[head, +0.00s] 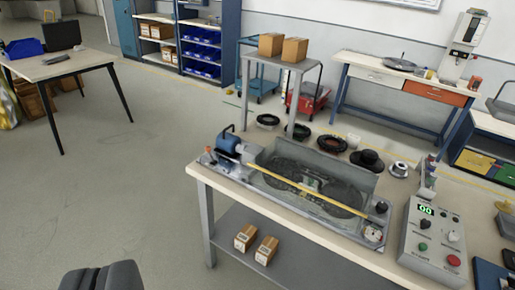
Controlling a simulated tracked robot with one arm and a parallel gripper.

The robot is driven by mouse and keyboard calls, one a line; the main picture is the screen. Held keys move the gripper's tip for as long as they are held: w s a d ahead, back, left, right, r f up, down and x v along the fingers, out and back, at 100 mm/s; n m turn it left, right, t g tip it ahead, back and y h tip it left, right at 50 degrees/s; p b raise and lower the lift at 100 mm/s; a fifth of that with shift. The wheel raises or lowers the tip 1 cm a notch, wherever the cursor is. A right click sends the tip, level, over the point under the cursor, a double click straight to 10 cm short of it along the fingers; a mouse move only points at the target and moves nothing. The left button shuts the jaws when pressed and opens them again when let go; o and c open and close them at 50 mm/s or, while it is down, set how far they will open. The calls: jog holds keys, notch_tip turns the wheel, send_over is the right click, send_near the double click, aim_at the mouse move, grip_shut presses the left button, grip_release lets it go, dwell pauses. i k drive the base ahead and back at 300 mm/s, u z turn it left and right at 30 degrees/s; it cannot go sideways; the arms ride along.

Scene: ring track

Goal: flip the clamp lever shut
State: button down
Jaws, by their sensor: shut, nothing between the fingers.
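The ring track fixture (211,165) lies on the near workbench, with a dark looped track (310,190) under a clear cover. A yellow rod (300,188) runs slantwise across it. At its left end is a blue cylinder (229,143) with a dark bent handle (222,133) beside it. A small black knob (381,207) is at the right end. I cannot tell for sure which part is the clamp lever. My gripper (107,268) shows dark grey at the bottom left edge, shut and empty, well apart from the fixture and in front of the floor.
A grey control box (435,239) with buttons stands right of the fixture. Black rings and spools (331,144) lie behind it. Two cartons (256,243) sit on the bench's lower shelf (230,243). The floor (120,180) left of the bench is clear.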

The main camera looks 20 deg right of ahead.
aim_at(208, 149)
jog(key=z, duration=0.3)
jog(key=i, duration=1)
jog(key=u, duration=0.05)
jog(key=k, duration=0.65)
jog(key=z, duration=0.3)
jog(key=i, duration=1.7)
jog(key=u, duration=0.1)
